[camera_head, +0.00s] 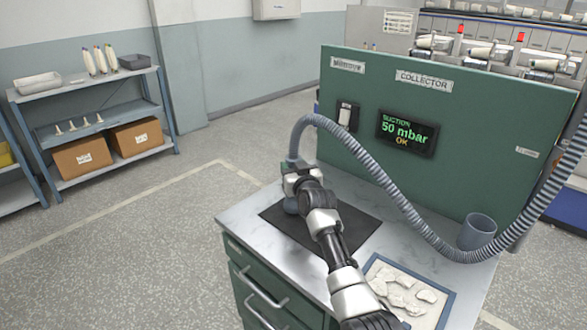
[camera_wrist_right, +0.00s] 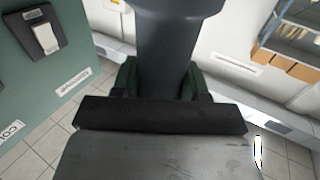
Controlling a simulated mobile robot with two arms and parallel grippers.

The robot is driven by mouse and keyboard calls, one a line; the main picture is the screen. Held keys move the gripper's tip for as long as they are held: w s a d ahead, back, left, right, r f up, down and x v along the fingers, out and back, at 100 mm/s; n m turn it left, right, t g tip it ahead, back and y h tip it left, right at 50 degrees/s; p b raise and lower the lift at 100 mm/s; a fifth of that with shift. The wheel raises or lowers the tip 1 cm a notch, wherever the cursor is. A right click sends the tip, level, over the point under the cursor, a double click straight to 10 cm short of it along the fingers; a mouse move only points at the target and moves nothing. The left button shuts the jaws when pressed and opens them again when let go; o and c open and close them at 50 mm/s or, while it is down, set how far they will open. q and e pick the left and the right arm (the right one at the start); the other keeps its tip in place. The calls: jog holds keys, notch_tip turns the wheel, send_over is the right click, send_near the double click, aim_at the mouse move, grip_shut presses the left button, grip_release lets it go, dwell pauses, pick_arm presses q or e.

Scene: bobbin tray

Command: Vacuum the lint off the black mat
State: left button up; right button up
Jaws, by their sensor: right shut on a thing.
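The black mat (camera_head: 285,222) lies on the metal bench top, partly covered by my right arm. I cannot make out any lint on its visible parts. My right gripper (camera_head: 296,182) is over the mat's far left part, shut on the grey vacuum nozzle (camera_head: 291,204). The ribbed grey hose (camera_head: 380,185) runs from the nozzle up and across to the right. In the right wrist view the dark nozzle (camera_wrist_right: 172,50) stands between the fingers of my right gripper (camera_wrist_right: 160,82). I cannot tell whether the nozzle touches the mat. My left gripper is out of view.
A green collector panel (camera_head: 440,90) stands behind the bench; its display (camera_head: 407,133) reads 50 mbar OK. A grey cup (camera_head: 477,231) is at the bench's right. A blue-rimmed tray (camera_head: 445,312) with several white pieces is in front. A shelf (camera_head: 60,88) stands far left.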

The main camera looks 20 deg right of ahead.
aim_at(294, 158)
jog(key=shift+r+p, duration=2.85)
jog(key=shift+r, duration=0.25)
jog(key=shift+f, duration=0.1)
jog(key=shift+f, duration=0.1)
